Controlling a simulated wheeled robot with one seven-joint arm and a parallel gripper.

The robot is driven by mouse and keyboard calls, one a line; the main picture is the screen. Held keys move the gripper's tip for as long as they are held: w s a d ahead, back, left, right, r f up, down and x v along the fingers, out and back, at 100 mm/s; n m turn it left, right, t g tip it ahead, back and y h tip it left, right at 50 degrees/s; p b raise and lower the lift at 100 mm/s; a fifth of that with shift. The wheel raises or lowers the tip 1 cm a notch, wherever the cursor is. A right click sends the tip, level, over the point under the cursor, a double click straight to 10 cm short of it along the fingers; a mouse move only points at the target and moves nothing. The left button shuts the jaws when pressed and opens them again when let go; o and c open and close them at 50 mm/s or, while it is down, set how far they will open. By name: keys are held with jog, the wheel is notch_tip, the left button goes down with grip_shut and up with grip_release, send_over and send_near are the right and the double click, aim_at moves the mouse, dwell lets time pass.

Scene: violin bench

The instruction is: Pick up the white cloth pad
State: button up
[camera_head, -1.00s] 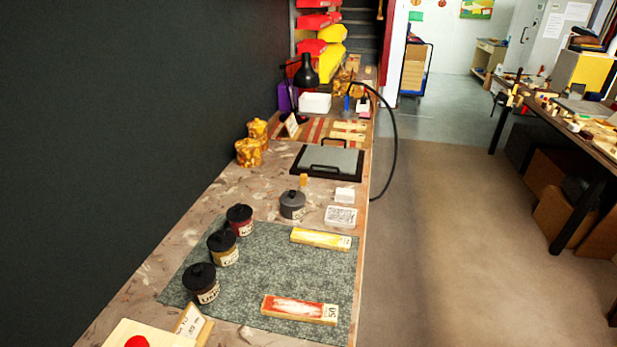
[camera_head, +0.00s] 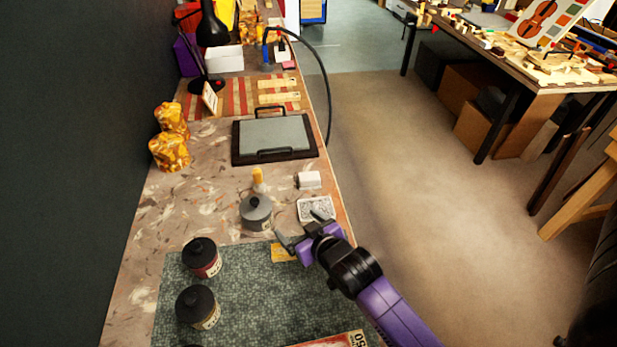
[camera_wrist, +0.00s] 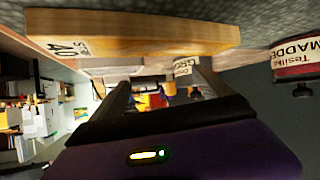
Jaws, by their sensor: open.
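A small white pad-like block (camera_head: 308,180), which looks like the white cloth pad, lies on the bench near its right edge in the head view. A flat white patterned piece (camera_head: 315,206) lies just in front of it. My gripper (camera_head: 301,228) is open and empty, reaching in from the lower right in front of the patterned piece, apart from the white block. In the wrist view, the fingers of my gripper (camera_wrist: 168,82) are spread with nothing held between them. I cannot clearly make out the pad in that view.
A grey lidded pot (camera_head: 256,213) stands left of my gripper. A yellow block (camera_head: 281,254) lies partly hidden under it; its label shows in the wrist view (camera_wrist: 130,35). Dark-lidded jars (camera_head: 201,258) stand on the green mat (camera_head: 250,300). A framed grey plate (camera_head: 273,136) lies beyond.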

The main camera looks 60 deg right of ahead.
aim_at(309, 176)
jog(key=w+d+g, duration=0.1)
jog(key=d, duration=0.2)
jog(key=w+d+m+g, duration=0.1)
jog(key=w+d, duration=0.1)
jog(key=d, duration=0.1)
jog(key=w+d+m+g+p, duration=0.1)
jog(key=w+d, duration=0.1)
jog(key=d, duration=0.2)
jog(key=shift+w+r, duration=0.15)
jog(key=shift+r, duration=0.15)
jog(key=d, duration=0.1)
jog(key=d+r+m+g, duration=0.1)
jog(key=w+d+g, duration=0.1)
jog(key=d, duration=0.1)
jog(key=shift+w+d+r+m+p, duration=0.1)
jog(key=shift+r+m+p, duration=0.25)
jog(key=shift+m+p, duration=0.05)
jog(key=d+g+y, duration=0.1)
jog(key=d+m+g+y, duration=0.1)
jog(key=d, duration=0.1)
jog(key=shift+r+g+p, duration=0.3)
jog(key=shift+g, duration=0.1)
jog(key=shift+a+x, duration=0.2)
jog(key=shift+x, duration=1.2)
jog(key=shift+a+x, duration=0.15)
jog(key=shift+x, duration=1.25)
jog(key=shift+w+f, duration=0.1)
jog(key=shift+w, duration=0.1)
jog(key=c, duration=1.4)
jog(key=shift+c, duration=0.2)
